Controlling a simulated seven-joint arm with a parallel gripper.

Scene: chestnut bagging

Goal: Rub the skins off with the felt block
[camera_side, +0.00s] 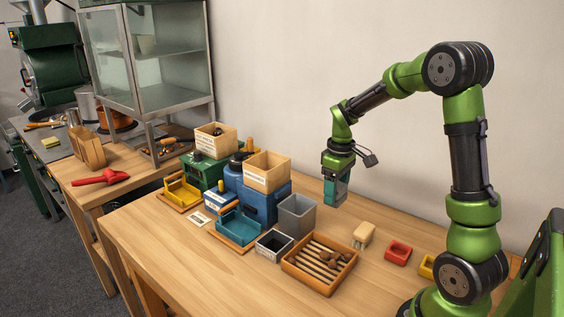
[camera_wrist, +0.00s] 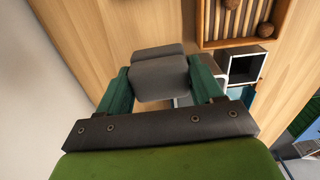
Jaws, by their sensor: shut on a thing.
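My gripper (camera_side: 335,192) is raised above the back of the table, behind the wooden tray. Its green fingers show in the wrist view (camera_wrist: 157,88), shut on a grey block that looks like the felt block (camera_wrist: 160,78). The slatted wooden tray (camera_side: 296,279) stands on the table below and to the left of my gripper. Several brown chestnuts (camera_side: 333,258) lie on its slats, mostly toward the right side. The tray also shows at the top of the wrist view (camera_wrist: 202,35). The block is clear of the tray. Skin on the chestnuts is too small to make out.
A grey bin (camera_side: 298,213) and a small dark-lined box (camera_side: 273,245) stand left of the tray. A cream block (camera_side: 363,235), a red dish (camera_side: 398,252) and a yellow dish (camera_side: 427,267) lie to its right. Blue and green machines with wooden hoppers (camera_side: 267,171) stand farther left.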

